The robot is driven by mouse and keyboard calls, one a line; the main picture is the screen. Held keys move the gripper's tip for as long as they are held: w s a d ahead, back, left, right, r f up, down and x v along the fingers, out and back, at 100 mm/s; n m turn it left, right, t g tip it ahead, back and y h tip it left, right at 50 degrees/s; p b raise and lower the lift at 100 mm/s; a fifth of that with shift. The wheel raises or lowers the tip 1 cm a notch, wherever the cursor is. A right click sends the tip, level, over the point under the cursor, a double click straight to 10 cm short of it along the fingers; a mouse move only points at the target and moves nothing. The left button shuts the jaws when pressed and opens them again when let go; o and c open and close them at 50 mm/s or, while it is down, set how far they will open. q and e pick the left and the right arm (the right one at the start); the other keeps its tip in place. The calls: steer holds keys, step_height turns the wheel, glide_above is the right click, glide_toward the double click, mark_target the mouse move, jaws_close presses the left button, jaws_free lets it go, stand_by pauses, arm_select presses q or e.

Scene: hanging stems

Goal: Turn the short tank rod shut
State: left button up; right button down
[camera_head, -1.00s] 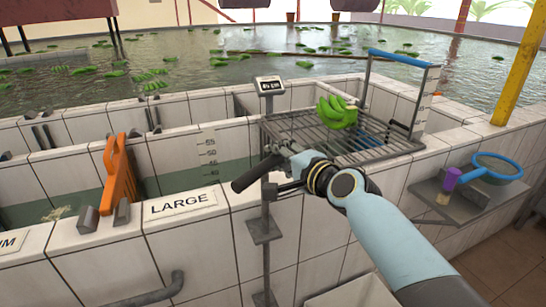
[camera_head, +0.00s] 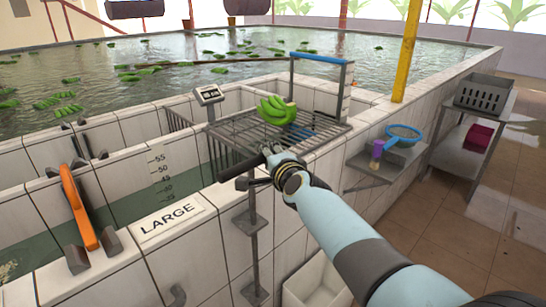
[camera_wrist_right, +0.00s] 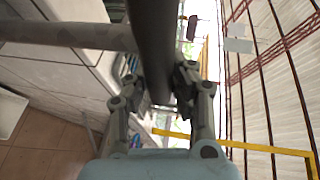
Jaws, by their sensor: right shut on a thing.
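The tank rod (camera_head: 252,222) is a thin grey upright with brackets on the outer face of the tiled tank wall. A dark bar handle (camera_head: 236,170) shows at its top, below the wire rack. My right gripper (camera_head: 266,160) is at this handle. In the right wrist view, the handle (camera_wrist_right: 153,40) runs between both fingers of my right gripper (camera_wrist_right: 160,92), which are closed on it. In the head view my arm partly hides the grip. My left gripper is in neither view.
Green bananas (camera_head: 277,110) lie on the wire rack (camera_head: 235,138) just behind the gripper. An orange gate (camera_head: 78,205) stands left of the LARGE sign (camera_head: 166,221). A shelf with a blue-rimmed sieve (camera_head: 403,133) is at right. A white bin (camera_head: 316,280) is below.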

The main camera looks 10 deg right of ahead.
steer(key=shift+s+f, duration=0.1)
steer(key=shift+f, duration=0.15)
steer(key=c, duration=1.3)
jaws_free()
steer(key=shift+c, duration=0.2)
steer(key=shift+o, duration=1.3)
steer(key=shift+r, duration=0.15)
